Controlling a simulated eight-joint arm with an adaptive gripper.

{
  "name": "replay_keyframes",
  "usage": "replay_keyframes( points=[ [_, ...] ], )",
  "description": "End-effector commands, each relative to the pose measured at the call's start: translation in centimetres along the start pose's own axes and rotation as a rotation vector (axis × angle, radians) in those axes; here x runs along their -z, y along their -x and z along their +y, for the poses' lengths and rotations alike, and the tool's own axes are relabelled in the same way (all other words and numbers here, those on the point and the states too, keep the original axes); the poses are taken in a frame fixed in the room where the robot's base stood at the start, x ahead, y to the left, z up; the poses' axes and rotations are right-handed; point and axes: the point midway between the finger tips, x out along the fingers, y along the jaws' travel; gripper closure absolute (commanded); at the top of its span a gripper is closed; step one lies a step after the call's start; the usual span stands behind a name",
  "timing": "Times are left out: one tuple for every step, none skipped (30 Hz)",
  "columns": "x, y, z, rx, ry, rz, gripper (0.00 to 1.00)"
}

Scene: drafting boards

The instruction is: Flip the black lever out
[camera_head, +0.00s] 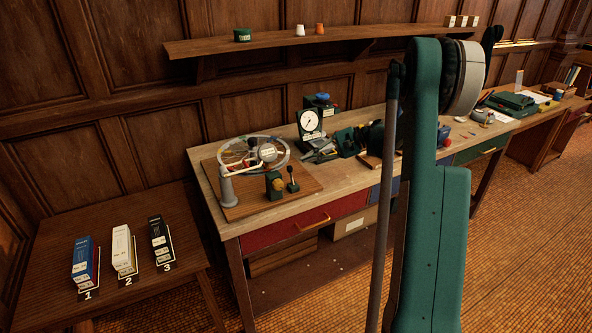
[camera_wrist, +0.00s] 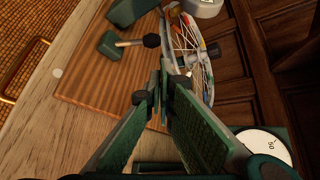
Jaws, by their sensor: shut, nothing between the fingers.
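The black lever (camera_head: 292,178) stands near the front right of a wooden board, upright on a small dark base. In the wrist view its black knob (camera_wrist: 151,41) sits on a short metal rod from a green base (camera_wrist: 110,45). My gripper (camera_wrist: 162,88) is shut and empty. Its fingertips appear below the knob in the wrist view, apparently apart from it. In the head view my arm crosses the right half, and I cannot make out the fingers.
A spoked wheel (camera_head: 250,152) and a green block (camera_head: 274,186) share the board (camera_head: 232,206) with the lever. A dial gauge (camera_head: 310,122) and tools stand to the right. Three numbered boxes stand on the left table (camera_head: 50,240).

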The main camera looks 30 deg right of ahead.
Motion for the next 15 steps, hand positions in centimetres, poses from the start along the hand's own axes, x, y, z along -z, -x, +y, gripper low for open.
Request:
replay_keyframes(
  points=[
    [0.8, 0.3, 0.5, 0.010, -0.005, -0.008, 1.00],
    [1.1, 0.4, 0.7, 0.016, -0.008, -0.014, 1.00],
    [1.5, 0.6, 0.9, 0.024, -0.011, -0.023, 1.00],
    [1.8, 0.7, 1.1, 0.029, -0.013, -0.029, 1.00],
    [2.2, 0.9, 1.4, 0.034, -0.015, -0.035, 1.00],
    [2.5, 1.1, 1.6, 0.041, -0.018, -0.041, 1.00],
    [2.8, 1.2, 1.8, 0.046, -0.020, -0.047, 1.00],
    [3.0, 1.3, 2.0, 0.051, -0.022, -0.052, 1.00],
    [3.3, 1.5, 2.3, 0.055, -0.025, -0.058, 1.00],
    [3.5, 1.6, 2.4, 0.059, -0.026, -0.062, 1.00],
    [3.7, 1.6, 2.6, 0.063, -0.027, -0.065, 1.00],
    [3.9, 1.7, 2.7, 0.067, -0.029, -0.070, 1.00],
    [4.0, 1.8, 2.8, 0.070, -0.030, -0.072, 1.00],
    [4.1, 1.8, 2.9, 0.072, -0.030, -0.075, 1.00],
    [4.2, 1.9, 3.0, 0.074, -0.031, -0.078, 1.00]
  ],
)
